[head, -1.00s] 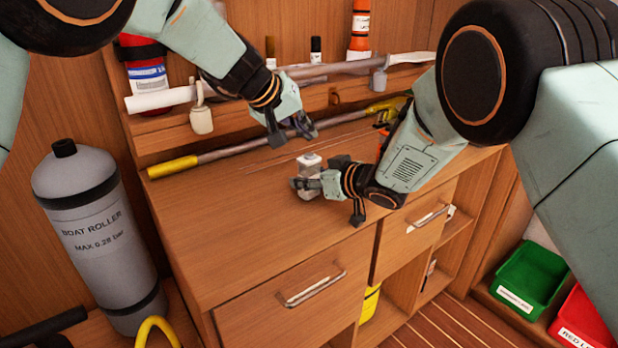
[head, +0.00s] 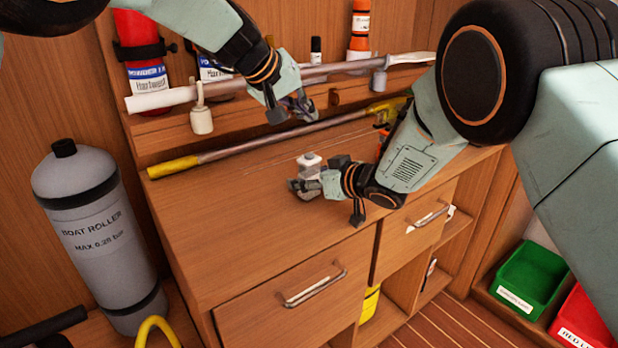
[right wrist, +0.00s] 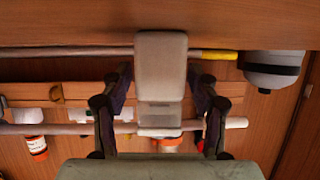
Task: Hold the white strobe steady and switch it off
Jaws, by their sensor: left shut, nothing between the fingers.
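The white strobe (head: 308,163) is a small pale block standing at the worktop, with its lower part hidden by my right gripper. My right gripper (head: 307,186) has its fingers on either side of the strobe and appears closed on it. In the right wrist view, the strobe (right wrist: 161,75) shows as a pale upright block between the two dark fingers (right wrist: 160,85). My left gripper (head: 290,112) is shut and empty, above and behind the strobe, apart from it. The strobe's switch and whether its light is on cannot be made out.
A pole with a yellow end (head: 172,167) lies along the back of the worktop (head: 240,230). Another pole (head: 330,68) rests on the shelf hooks, with bottles behind. A grey boat roller cylinder (head: 95,235) stands at left. The front left of the worktop is clear.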

